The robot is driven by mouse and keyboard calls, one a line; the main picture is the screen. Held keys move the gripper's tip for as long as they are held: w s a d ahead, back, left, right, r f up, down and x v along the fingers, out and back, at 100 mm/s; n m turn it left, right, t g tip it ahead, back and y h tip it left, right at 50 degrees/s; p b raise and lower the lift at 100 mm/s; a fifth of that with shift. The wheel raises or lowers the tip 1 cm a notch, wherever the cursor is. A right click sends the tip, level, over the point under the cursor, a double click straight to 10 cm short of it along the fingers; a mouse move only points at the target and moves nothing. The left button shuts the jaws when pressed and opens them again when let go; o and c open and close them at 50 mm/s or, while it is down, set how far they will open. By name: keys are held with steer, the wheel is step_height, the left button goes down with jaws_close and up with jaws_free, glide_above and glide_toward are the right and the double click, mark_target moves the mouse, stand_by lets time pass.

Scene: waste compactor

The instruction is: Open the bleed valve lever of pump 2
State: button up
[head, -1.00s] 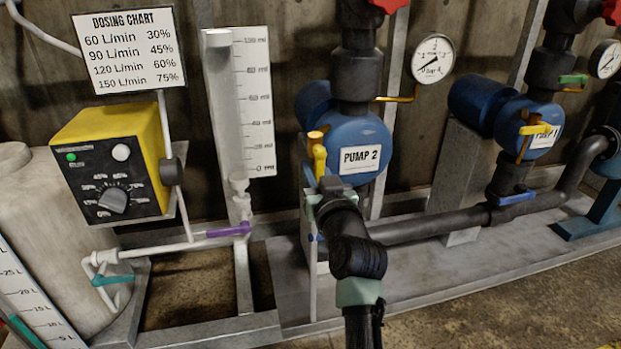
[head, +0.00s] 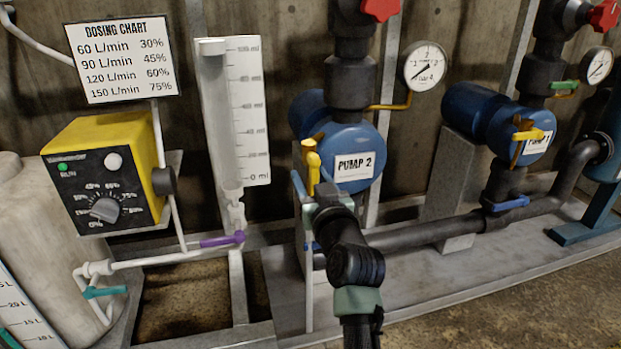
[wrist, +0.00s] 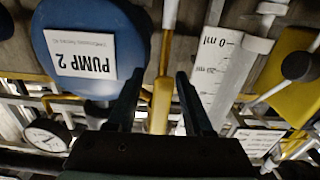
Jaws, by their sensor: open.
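Pump 2 (head: 342,150) is a blue round body with a white "PUMP 2" label. It also shows upside down in the wrist view (wrist: 85,40). The yellow bleed valve lever (head: 312,170) stands roughly upright at the pump's lower left. In the wrist view the yellow lever (wrist: 161,104) lies between the two dark fingers of my gripper (wrist: 159,86). The fingers are apart, with a gap visible on each side of the lever. In the head view my wrist hides the lower part of the valve, and my fingertips are hard to make out.
Pump 1 (head: 523,138), with its own yellow lever, stands to the right. A pressure gauge (head: 425,66) is right of pump 2. A graduated cylinder (head: 235,110) and a yellow dosing unit (head: 105,170) stand to the left. A dark pipe (head: 430,232) runs low on the right.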

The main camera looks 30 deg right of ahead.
steer(key=p+v, duration=0.4)
steer(key=v, duration=0.9)
steer(key=shift+p, duration=0.4)
